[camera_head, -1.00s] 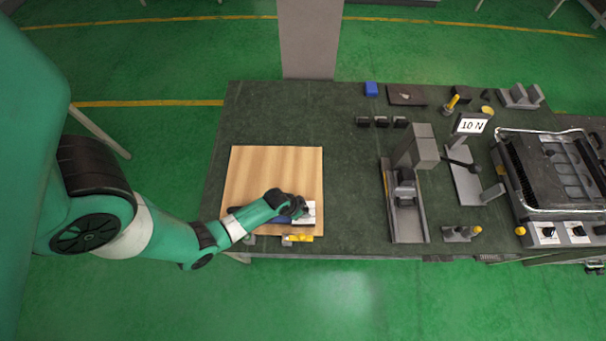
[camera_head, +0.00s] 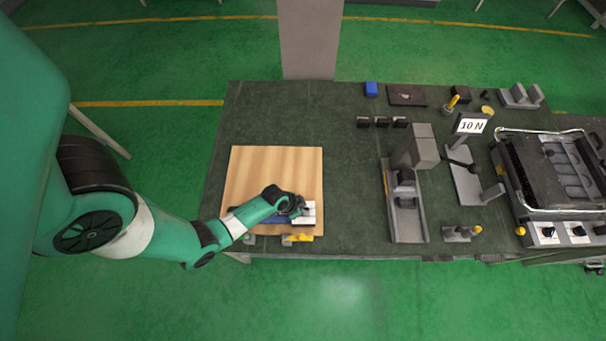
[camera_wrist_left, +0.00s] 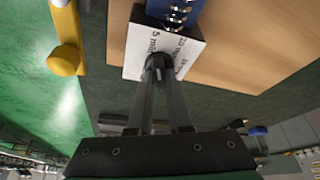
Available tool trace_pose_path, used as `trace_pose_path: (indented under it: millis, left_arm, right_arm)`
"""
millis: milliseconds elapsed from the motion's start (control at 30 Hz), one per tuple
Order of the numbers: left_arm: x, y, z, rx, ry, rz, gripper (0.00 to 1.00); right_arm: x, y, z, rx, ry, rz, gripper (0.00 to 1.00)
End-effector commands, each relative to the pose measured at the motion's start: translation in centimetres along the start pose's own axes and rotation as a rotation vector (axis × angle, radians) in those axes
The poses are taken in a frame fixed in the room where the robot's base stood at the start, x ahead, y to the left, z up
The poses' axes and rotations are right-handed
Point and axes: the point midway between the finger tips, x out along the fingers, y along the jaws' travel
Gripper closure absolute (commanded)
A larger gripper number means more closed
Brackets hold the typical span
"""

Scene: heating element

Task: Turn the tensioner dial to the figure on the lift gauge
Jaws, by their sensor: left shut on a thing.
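A white plate with printed figures (camera_wrist_left: 188,50), partly readable, lies at the right front of a wooden board; in the head view the plate (camera_head: 309,214) shows beside my gripper. A dark round knob (camera_wrist_left: 158,62) stands on the plate. My left gripper (camera_wrist_left: 160,70) is shut on this knob, its two fingers close together; it also shows in the head view (camera_head: 298,206). The knob's pointer and the figure it faces are hidden. A sign reading "10 N" (camera_head: 471,126) stands on a grey stand at the right. My right gripper is not in view.
The wooden board (camera_head: 250,175) lies on the dark bench. A blue part (camera_wrist_left: 178,10) adjoins the plate, and a yellow-knobbed piece (camera_wrist_left: 64,58) is at the board's front edge. A grey fixture (camera_head: 406,228) and a heater-like unit (camera_head: 560,205) stand to the right. The bench between board and fixture is clear.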

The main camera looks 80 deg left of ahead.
Motion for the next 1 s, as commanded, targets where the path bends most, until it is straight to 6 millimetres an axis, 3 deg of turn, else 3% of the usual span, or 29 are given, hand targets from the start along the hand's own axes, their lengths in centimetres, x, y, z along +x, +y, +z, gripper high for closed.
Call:
trace_pose_path:
  millis: [1000]
  left_arm:
    - [0.1,-0.3,-0.1,0.762,-0.002,0.315,1.00]
  right_arm:
    - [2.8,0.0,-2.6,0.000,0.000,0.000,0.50]
